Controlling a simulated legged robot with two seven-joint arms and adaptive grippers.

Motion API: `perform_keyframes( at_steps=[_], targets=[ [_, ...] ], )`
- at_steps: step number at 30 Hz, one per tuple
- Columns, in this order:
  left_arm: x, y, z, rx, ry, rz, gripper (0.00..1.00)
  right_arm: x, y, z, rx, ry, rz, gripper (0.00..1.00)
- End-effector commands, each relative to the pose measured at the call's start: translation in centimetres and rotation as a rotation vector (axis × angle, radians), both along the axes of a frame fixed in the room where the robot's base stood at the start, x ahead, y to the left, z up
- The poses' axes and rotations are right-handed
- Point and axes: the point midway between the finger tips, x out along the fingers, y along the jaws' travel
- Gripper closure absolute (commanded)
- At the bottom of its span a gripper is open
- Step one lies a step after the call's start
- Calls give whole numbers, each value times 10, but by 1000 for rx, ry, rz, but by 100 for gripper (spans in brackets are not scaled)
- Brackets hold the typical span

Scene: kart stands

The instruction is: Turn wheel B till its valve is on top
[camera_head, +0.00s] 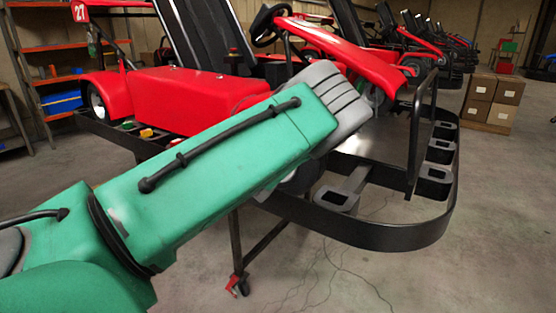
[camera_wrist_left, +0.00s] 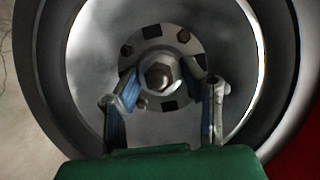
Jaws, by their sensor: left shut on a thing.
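A wheel with a dark tyre (camera_wrist_left: 50,80) and a shiny rim (camera_wrist_left: 95,50) fills the left wrist view. Its hub carries a large central hex nut (camera_wrist_left: 161,75) and several smaller bolts. My left gripper (camera_wrist_left: 160,82) has its two blue-padded fingers on either side of the central nut, shut on it. I see no valve on the visible rim; the lower part is hidden by the gripper. No letter shows on the wheel. In the head view my green left arm reaches to the kart's front, hiding its fingers and most of the wheel. My right gripper is not in view.
The red kart (camera_head: 190,95) sits on a stand with a black front bumper (camera_head: 400,235) curving around the arm's right side. A stand leg (camera_head: 236,245) reaches the floor. Cardboard boxes (camera_head: 493,97) and an orange shelf (camera_head: 50,50) stand farther back. Floor in front is clear.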

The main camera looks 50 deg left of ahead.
Motion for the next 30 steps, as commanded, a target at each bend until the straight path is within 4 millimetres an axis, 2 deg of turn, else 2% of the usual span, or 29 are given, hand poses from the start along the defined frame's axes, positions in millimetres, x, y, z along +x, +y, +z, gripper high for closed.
perform_keyframes(
  at_steps=[1, 6, 7, 22, 26, 30],
  targets=[
    [-1, -2, -6, -6, 11, 0, 100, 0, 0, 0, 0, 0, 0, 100],
    [-2, -2, -7, -8, 13, 0, 100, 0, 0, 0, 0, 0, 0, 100],
    [-2, -2, -7, -8, 13, 0, 59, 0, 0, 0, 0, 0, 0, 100],
    [-5, -4, -3, -6, 6, -1, 59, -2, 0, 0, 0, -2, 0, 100],
    [-21, -15, 0, -6, 6, -1, 59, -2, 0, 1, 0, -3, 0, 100],
    [-46, -32, 5, -4, 8, 1, 59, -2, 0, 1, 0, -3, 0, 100]
  ],
)
